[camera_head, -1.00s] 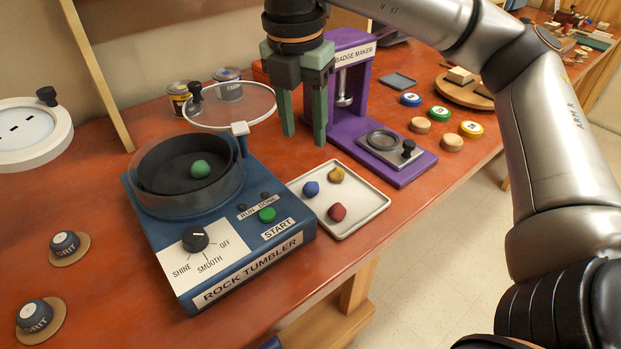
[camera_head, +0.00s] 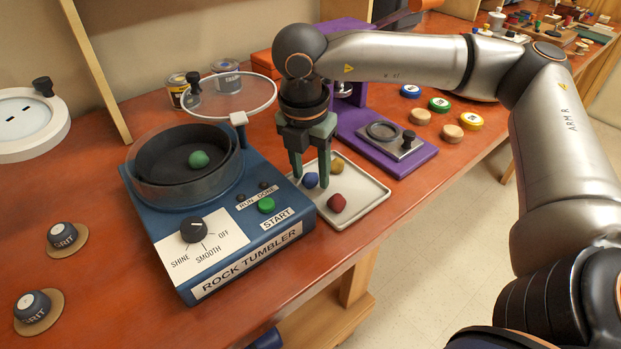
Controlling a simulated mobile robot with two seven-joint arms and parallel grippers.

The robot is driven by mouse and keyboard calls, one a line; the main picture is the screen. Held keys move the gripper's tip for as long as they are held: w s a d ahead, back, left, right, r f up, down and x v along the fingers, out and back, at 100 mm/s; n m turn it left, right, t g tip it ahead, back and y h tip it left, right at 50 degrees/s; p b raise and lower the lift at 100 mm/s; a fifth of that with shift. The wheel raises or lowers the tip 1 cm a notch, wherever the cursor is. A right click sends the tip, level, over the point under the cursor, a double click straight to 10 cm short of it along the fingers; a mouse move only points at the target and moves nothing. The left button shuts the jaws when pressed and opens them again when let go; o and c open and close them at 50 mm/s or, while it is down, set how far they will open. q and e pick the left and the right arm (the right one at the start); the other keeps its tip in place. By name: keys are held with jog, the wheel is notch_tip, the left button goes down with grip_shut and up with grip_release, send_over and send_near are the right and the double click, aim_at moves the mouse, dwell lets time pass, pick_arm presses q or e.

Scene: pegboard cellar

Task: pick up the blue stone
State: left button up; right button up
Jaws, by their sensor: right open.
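The blue stone (camera_head: 310,180) lies on a pale square tray (camera_head: 352,213) to the right of the rock tumbler. A red stone (camera_head: 337,202) and a yellow stone (camera_head: 337,166) lie on the same tray. My right gripper (camera_head: 311,180) points down over the tray with its green fingers open. One finger is on each side of the blue stone in the picture; I cannot tell whether they touch it. My left gripper is not in view.
The blue rock tumbler (camera_head: 245,262) stands left of the tray, its clear lid (camera_head: 232,97) raised and a green stone (camera_head: 198,159) in its drum. A purple badge maker (camera_head: 412,163) stands behind right. Grit jars (camera_head: 62,236) stand at left.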

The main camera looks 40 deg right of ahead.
jog(key=shift+c, duration=0.3)
grip_shut()
dwell(0.4)
